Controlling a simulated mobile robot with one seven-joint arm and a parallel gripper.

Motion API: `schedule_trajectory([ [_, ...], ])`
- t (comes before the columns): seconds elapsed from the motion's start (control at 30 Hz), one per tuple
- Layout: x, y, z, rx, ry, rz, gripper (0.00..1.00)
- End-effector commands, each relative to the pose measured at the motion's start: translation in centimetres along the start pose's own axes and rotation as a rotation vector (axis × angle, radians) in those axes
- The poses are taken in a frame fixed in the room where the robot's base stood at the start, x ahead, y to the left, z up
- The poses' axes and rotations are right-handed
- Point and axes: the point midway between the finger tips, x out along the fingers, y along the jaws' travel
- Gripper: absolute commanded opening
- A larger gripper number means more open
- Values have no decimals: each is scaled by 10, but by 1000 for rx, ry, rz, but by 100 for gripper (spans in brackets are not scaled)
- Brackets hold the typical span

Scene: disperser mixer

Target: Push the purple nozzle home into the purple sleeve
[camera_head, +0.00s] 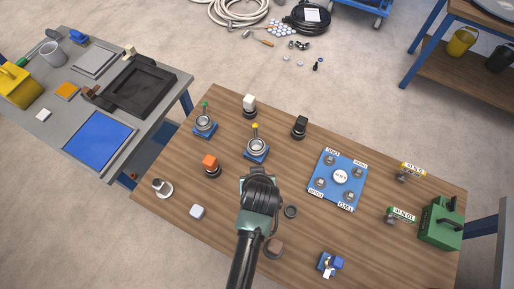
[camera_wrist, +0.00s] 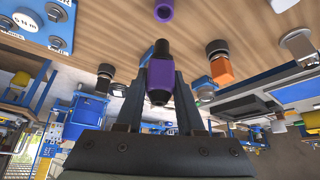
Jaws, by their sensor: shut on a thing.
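The purple nozzle (camera_wrist: 159,79) is a purple body with a dark tip, seen in the wrist view. My gripper (camera_wrist: 161,85) is shut on it, one finger on each side, with the dark tip pointing away from the palm. The purple sleeve (camera_wrist: 163,12) is a short purple ring with a dark bore, at the top edge of the wrist view. The nozzle tip is apart from the sleeve, with a strip of table showing between them. In the head view my gripper (camera_head: 258,182) is over the middle of the table; I cannot make out nozzle or sleeve there.
The wooden table (camera_head: 340,245) also holds a blue plate with knobs (camera_head: 326,189), an orange block on a dark base (camera_head: 211,164), a yellow-topped lever on a blue base (camera_head: 256,150), a dark ring (camera_head: 291,211) and a green box (camera_head: 440,226).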

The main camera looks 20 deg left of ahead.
Motion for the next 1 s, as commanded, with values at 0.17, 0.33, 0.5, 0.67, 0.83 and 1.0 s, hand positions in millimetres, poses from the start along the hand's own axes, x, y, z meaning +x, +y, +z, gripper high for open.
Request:
schedule_trajectory([
  [0.17, 8, 0, 4, 1, 0, 0, 0],
  [0.33, 21, 0, 12, 0, 0, 0, 0],
  [0.5, 36, 0, 21, 0, 0, 0, 0],
  [0.67, 47, 0, 27, 0, 0, 0, 0],
  [0.83, 50, 0, 29, 1, 1, 0, 0],
  [1.0, 50, 0, 28, 1, 1, 0, 0],
])
